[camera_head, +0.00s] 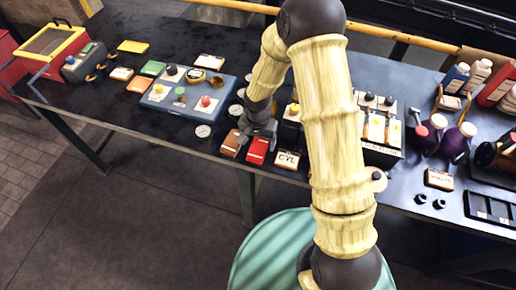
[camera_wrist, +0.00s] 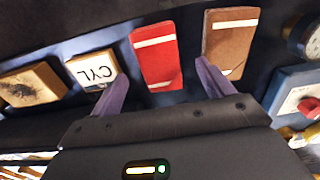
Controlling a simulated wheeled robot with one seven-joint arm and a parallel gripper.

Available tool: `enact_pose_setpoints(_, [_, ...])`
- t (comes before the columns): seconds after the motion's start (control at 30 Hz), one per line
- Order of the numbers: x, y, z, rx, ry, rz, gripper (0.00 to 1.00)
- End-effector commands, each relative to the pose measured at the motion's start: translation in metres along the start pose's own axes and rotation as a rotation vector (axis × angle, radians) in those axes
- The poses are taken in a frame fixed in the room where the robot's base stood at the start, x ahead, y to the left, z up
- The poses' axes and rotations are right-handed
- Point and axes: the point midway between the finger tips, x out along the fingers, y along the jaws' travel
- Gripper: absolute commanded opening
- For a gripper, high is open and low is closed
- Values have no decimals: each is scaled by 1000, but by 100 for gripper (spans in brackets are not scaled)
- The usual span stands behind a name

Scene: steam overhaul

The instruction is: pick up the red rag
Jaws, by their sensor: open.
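The red rag (camera_head: 257,151) is a flat red rectangle with a pale stripe, lying near the front edge of the dark table. In the wrist view the red rag (camera_wrist: 158,62) lies ahead of my gripper (camera_wrist: 162,80), between the lines of its two fingers. My gripper (camera_head: 258,135) is open and empty, just behind the rag in the head view. The right finger overlaps the lower edge of a brown rectangle (camera_wrist: 230,40) in the wrist view. I cannot tell the height of the fingers over the table.
The brown rectangle (camera_head: 232,143) lies close left of the rag. A card marked CYL (camera_head: 288,160) lies close right. A blue board with knobs (camera_head: 168,95) and round gauges (camera_head: 203,131) stand further left. A tool rack (camera_head: 381,130) and bottles (camera_head: 480,73) are on the right.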

Motion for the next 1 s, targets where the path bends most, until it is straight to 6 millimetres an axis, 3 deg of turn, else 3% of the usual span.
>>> enact_pose_setpoints(0.27, [28, 0, 1, -2, 0, 0, 80])
enact_pose_setpoints(0.8, [29, 1, 0, 0, 0, 0, 80])
enact_pose_setpoints(1.0, [29, 1, 0, 0, 0, 0, 43])
